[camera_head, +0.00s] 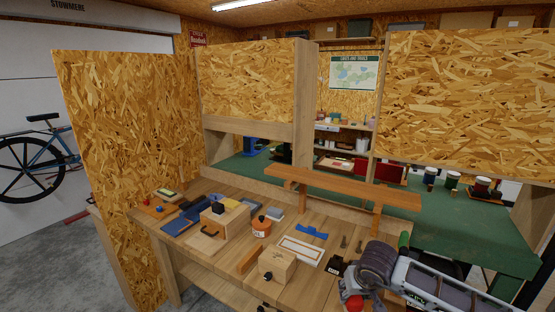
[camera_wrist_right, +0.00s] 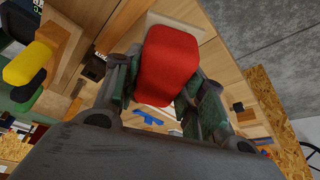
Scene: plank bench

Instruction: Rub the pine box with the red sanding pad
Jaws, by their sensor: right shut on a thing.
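My right gripper (camera_head: 358,294) is at the lower right of the head view, above the bench's near right part. It is shut on the red sanding pad (camera_head: 354,304), which also shows large between the fingers in the right wrist view (camera_wrist_right: 168,68). A pale wooden box (camera_head: 277,266) with a dark knob stands to the left of the gripper, apart from the pad. Another pale wooden box (camera_head: 224,221) with a black block on it stands farther back left. I cannot tell for sure which is the pine box. My left gripper is not in view.
An orange-labelled jar (camera_head: 261,227), a white-framed panel (camera_head: 301,250) and a blue tool (camera_head: 311,231) lie on the plank bench (camera_head: 215,258). A raised wooden beam (camera_head: 345,187) spans the back. Chipboard panels (camera_head: 120,160) close the left side.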

